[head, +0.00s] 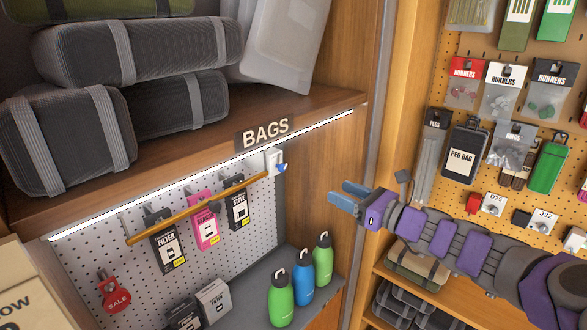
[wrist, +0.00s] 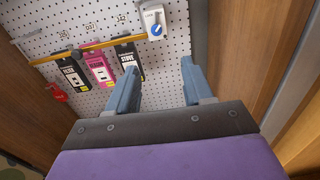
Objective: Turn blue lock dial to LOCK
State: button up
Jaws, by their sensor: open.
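The blue lock dial (head: 282,168) sits on a white lock housing (head: 272,160) at the right end of an orange bar, under the shelf edge. In the wrist view the blue dial (wrist: 156,30) has a white pointer mark, and the white housing (wrist: 152,14) carries small lettering, partly readable as LOCK. Which way the dial points is too small to tell. My gripper (head: 345,194) is open and empty, to the right of and below the dial, apart from it. In the wrist view my gripper's fingers (wrist: 157,85) stand wide apart below the dial.
The orange bar (head: 197,211) runs across several hanging packages, including a pink one (head: 203,220). Green and blue bottles (head: 303,277) stand below. The wooden shelf (head: 190,140) with bags is above.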

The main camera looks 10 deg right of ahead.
aim_at(284, 169)
jog(key=x, duration=0.8)
jog(key=b+x, duration=0.1)
jog(key=x, duration=0.7)
jog(key=shift+a+f, duration=0.15)
jog(key=shift+a, duration=0.35)
jog(key=shift+w+a+b, duration=0.15)
jog(key=shift+w+b, duration=0.15)
jog(key=shift+w, duration=0.1)
jog(key=shift+c, duration=0.4)
grip_shut()
